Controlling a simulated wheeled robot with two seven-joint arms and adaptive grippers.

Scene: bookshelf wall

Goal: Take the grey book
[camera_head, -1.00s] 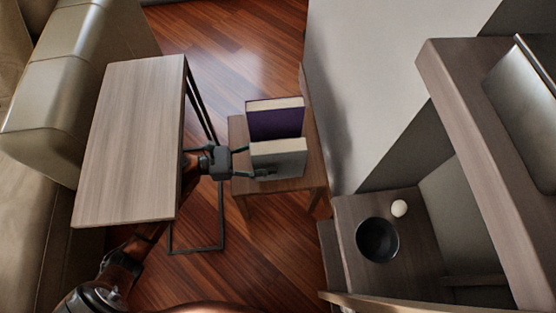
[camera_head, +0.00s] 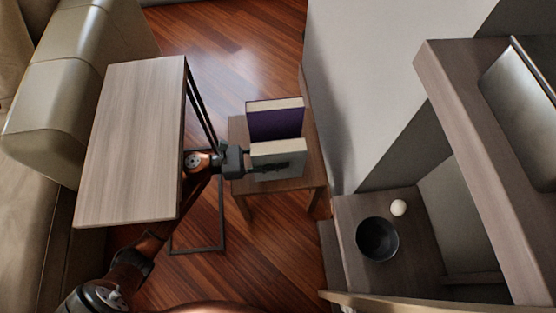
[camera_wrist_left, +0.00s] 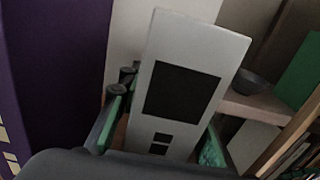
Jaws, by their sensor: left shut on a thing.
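The grey book (camera_head: 278,152) stands upright on a small wooden chair-like stand (camera_head: 240,187) in the head view. In the wrist view its pale face with dark squares (camera_wrist_left: 184,92) fills the middle. My left gripper (camera_head: 262,168) has its fingers at the book's near side, shut on it. In the wrist view a finger with green pads shows on either side of the book (camera_wrist_left: 205,30). A purple book (camera_head: 275,122) stands just behind the grey one. My right gripper is not in view.
A wooden side table (camera_head: 130,140) on a dark metal frame stands left, beside a beige sofa (camera_head: 75,75). A shelf at right holds a black bowl (camera_head: 377,240) and a small white ball (camera_head: 398,208).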

